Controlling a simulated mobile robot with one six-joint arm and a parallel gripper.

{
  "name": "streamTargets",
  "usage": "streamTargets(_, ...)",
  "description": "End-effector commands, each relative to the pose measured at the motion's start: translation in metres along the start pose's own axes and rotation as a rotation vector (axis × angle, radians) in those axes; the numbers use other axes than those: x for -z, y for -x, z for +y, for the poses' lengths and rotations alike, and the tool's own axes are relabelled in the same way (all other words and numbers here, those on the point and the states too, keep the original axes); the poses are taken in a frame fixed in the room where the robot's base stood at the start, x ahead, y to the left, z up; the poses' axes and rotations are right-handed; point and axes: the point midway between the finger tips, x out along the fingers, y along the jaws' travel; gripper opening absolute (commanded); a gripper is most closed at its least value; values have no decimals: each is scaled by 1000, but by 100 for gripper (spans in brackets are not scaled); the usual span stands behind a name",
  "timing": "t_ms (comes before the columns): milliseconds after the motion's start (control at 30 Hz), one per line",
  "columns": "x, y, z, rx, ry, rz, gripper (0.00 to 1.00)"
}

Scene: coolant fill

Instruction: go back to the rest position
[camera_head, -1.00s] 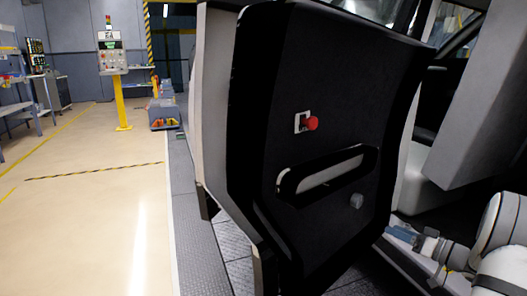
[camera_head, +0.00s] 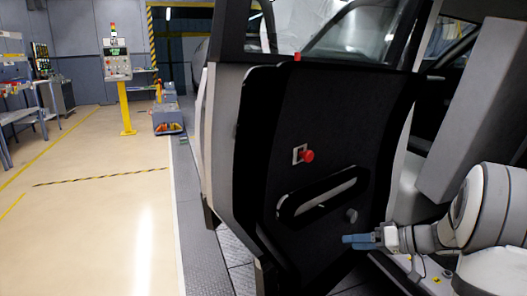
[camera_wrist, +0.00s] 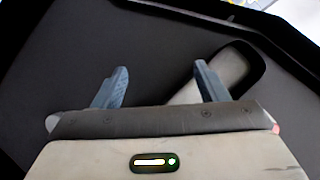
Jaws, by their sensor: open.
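My gripper (camera_head: 360,241) is at the lower right of the head view, in front of the lower part of a black car door (camera_head: 335,120). Its blue fingers are side by side in that view. In the wrist view my gripper (camera_wrist: 160,85) has its two blue fingers well apart, with nothing between them. The dark door panel (camera_wrist: 60,75) fills most of the wrist view, and the pale recess of the door handle (camera_wrist: 225,70) shows behind the right finger. I cannot tell the exact gap between fingers and door.
The door carries a red knob (camera_head: 307,156), a handle slot (camera_head: 318,196) and a small grey knob (camera_head: 351,216). A grey panel (camera_head: 475,110) stands above my arm. A yellow post with a control box (camera_head: 117,68) stands far back. The floor (camera_head: 100,220) at left is clear.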

Motion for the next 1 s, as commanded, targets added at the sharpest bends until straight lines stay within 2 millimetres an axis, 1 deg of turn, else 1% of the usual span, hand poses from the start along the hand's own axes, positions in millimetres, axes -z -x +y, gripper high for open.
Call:
streamTargets(33, 10, 2, -42, -14, -21, -71, 67)
streamTargets(67, 9, 1, -59, -29, -41, -116, 67)
streamTargets(100, 7, 1, -80, -51, -67, -175, 67)
streamTargets(167, 2, 2, -111, -93, -103, -256, 67)
streamTargets(200, -1, 4, -130, -127, -124, -307, 67)
streamTargets(267, -6, 8, -157, -182, -151, -376, 67)
streamTargets(300, -10, 12, -175, -222, -167, -418, 67)
streamTargets(367, -14, 19, -199, -288, -185, -474, 67)
streamTargets(400, -17, 25, -215, -334, -194, -504, 67)
streamTargets(500, -22, 43, -252, -458, -206, -563, 67)
streamTargets(567, -24, 55, -272, -536, -206, -586, 67)
streamTargets(600, -24, 63, -285, -587, -204, -594, 67)
streamTargets(700, -23, 85, -314, -714, -187, -594, 67)
streamTargets(800, -21, 104, -336, -822, -164, -571, 67)
streamTargets(900, -18, 119, -352, -902, -142, -536, 67)
streamTargets(1000, -16, 128, -360, -952, -125, -506, 67)
